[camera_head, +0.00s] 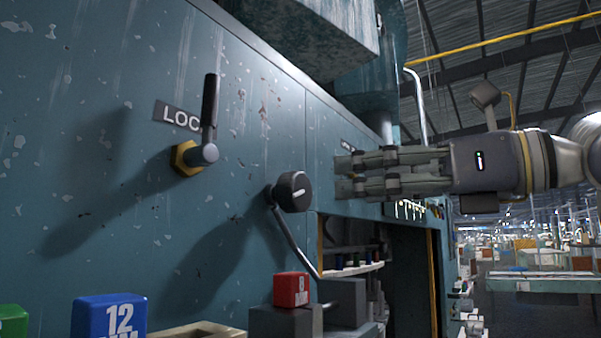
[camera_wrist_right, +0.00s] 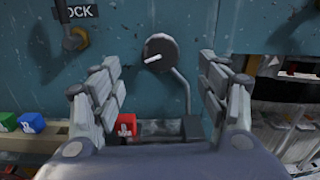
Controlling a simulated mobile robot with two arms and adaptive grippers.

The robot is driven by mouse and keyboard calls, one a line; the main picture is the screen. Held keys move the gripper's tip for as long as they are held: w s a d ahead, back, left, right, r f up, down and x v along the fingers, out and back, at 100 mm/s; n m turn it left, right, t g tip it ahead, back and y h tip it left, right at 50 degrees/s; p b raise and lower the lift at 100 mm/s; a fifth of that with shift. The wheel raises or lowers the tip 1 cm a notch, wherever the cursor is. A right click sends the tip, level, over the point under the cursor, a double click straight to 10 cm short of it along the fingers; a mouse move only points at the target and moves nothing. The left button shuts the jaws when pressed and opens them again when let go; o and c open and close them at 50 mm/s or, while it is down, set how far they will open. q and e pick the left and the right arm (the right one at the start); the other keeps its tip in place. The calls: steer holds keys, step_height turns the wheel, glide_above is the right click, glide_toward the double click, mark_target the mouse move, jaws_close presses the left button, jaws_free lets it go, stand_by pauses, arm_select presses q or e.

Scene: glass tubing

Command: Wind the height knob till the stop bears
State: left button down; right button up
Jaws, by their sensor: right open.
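The black round knob (camera_head: 293,192) with a white mark sits on the front of the teal machine panel. A bent metal rod runs down from beside it. The knob (camera_wrist_right: 160,54) also shows in the right wrist view, ahead of and between my fingers. My right gripper (camera_head: 345,175) is to the right of the knob in the head view, apart from it. My right gripper (camera_wrist_right: 162,92) is open and empty, its fingers spread to either side. I cannot make out a stop. My left gripper is not in view.
A LOCK lever (camera_head: 208,115) with a brass nut juts from the panel at left. Below stand a red block (camera_head: 291,289), a blue block (camera_head: 108,316) marked 12 and a green block (camera_head: 12,320). A recess with shelves opens right of the knob.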

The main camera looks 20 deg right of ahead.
mark_target(302, 186)
steer(key=w+a+n+p, duration=0.1)
steer(key=w+a, duration=0.1)
steer(key=w+a+n+p, duration=0.1)
steer(key=w+a+p, duration=0.1)
steer(key=w, duration=0.1)
steer(key=w+a+n+p, duration=0.1)
steer(key=w+a+p, duration=0.1)
steer(key=w, duration=0.1)
steer(key=shift+a+r+n, duration=0.15)
steer(key=shift+n, duration=0.25)
steer(key=shift+w+a, duration=0.3)
steer(key=shift+w, duration=0.1)
steer(key=c, duration=1)
